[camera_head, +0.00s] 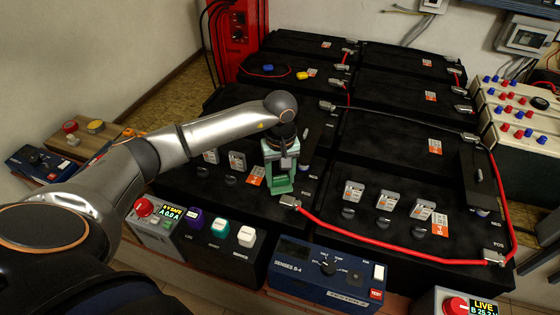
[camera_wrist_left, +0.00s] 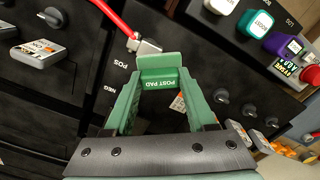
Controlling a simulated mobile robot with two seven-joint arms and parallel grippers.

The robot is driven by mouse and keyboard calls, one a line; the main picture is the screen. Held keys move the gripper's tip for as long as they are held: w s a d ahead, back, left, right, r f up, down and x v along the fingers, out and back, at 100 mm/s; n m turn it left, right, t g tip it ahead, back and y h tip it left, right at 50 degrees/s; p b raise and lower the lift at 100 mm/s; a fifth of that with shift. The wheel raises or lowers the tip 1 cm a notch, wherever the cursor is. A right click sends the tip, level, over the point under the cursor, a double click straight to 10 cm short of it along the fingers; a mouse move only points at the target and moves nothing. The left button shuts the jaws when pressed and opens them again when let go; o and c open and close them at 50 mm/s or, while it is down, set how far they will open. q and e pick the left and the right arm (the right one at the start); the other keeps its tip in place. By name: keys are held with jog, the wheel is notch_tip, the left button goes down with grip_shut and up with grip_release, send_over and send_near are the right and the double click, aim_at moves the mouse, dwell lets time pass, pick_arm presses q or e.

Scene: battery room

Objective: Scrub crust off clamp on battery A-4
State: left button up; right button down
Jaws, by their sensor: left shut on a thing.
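My left gripper (camera_head: 281,160) is over the front left black battery (camera_head: 215,108), with its fingers pointing down. It is shut on a green pad marked POST PAD (camera_wrist_left: 159,84), held between its green fingers in the left wrist view. The pad also shows as a green block in the head view (camera_head: 279,187). A metal clamp (camera_head: 290,201) on the end of a red cable is just beside the pad; it also shows in the left wrist view (camera_wrist_left: 145,46). I cannot make out crust on the clamp or which battery is A-4. My right gripper is not in view.
The red cable (camera_head: 390,258) runs to another clamp (camera_head: 494,256) at the right. A blue tester (camera_head: 328,270) and a box with coloured buttons (camera_head: 222,240) stand along the front edge. Small grey vent caps (camera_head: 386,200) stick up from the front right battery (camera_head: 400,150).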

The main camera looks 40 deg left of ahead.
pick_arm(q)
notch_tip(320, 180, up, 2)
jog(key=shift+r+p, duration=0.1)
jog(key=shift+p, duration=0.4)
jog(key=shift+r+p, duration=0.4)
jog(key=shift+r, duration=0.2)
